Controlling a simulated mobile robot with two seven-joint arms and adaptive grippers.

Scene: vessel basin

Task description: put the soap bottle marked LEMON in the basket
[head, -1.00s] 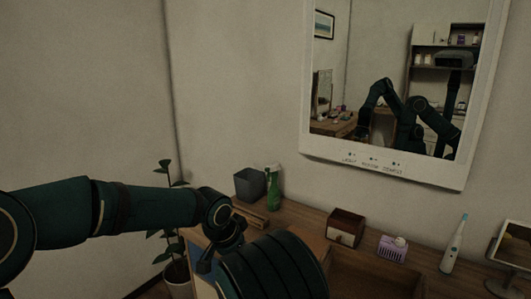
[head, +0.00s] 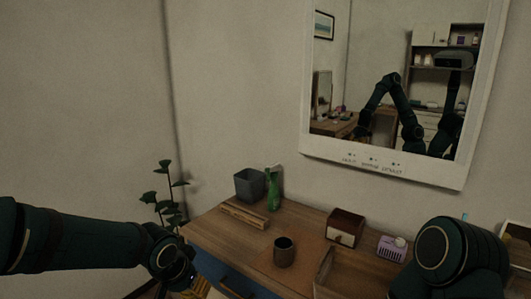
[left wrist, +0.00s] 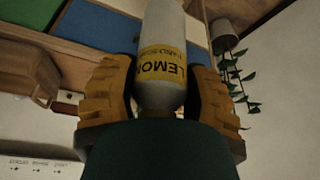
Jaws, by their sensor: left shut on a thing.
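The soap bottle marked LEMON (left wrist: 163,104) is pale with a yellow label, and stands out between the fingers in the left wrist view. My left gripper (left wrist: 158,78) is shut on it, with one ridged orange-brown finger on each side. In the head view the left gripper (head: 190,283) is low, off the table's left end, and the bottle cannot be made out there. I cannot identify the basket with certainty in either view. My right arm shows at the right of the head view, but its gripper is out of view.
The wooden table (head: 215,238) bears a grey bin (head: 249,185), a green bottle (head: 273,192), a dark cup (head: 284,252), a wooden box (head: 345,228) and a purple crate (head: 390,249). A potted plant (head: 165,192) stands beyond its left end. A mirror (head: 400,165) hangs behind.

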